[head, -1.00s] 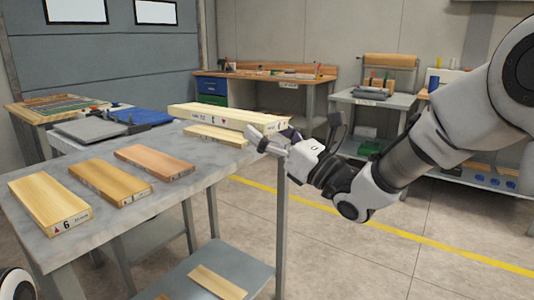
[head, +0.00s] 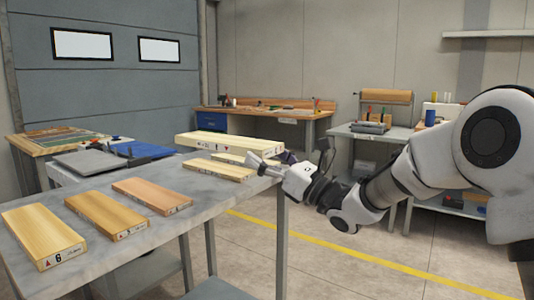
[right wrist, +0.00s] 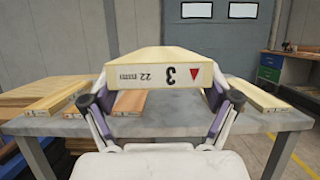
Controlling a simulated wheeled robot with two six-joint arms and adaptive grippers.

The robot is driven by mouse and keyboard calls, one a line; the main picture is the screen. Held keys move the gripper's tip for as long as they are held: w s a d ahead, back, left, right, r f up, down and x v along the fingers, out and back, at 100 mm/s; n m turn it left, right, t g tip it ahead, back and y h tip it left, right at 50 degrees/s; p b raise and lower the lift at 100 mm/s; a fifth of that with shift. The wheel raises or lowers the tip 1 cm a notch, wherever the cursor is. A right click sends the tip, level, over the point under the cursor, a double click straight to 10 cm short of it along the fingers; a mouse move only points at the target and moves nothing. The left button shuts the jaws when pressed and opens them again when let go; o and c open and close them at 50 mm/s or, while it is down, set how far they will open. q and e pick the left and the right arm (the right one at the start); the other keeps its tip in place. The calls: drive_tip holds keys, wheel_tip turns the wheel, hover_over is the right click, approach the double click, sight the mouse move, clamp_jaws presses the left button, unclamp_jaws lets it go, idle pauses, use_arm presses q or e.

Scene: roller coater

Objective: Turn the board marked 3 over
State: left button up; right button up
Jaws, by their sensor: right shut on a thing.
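The board marked 3 (right wrist: 160,66) is pale wood. In the right wrist view its near end fills the middle, with "22 mm", a 3 and a red triangle reading upside down. My right gripper (right wrist: 160,103) is shut on this end, one finger at each side edge. In the head view my right gripper (head: 262,164) is at the table's far right corner. The long pale board at it (head: 225,143) appears to be the held one, raised roughly level above the table. My left gripper is out of view.
The grey table (head: 150,240) bears other boards: a pale one marked 6 (head: 42,233), a golden one (head: 105,213), a reddish one (head: 150,193) and a pale one (head: 218,169) near the raised board.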

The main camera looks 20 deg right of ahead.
drive_tip(key=w+f, duration=0.2)
drive_tip(key=f, duration=0.5)
drive_tip(key=w+d+f, duration=0.1)
drive_tip(key=w+f, duration=0.1)
drive_tip(key=f, duration=0.5)
drive_tip(key=shift+w+f+b, duration=0.25)
drive_tip(key=shift+w+b, duration=0.05)
drive_tip(key=shift+b, duration=0.1)
drive_tip(key=o, duration=1.1)
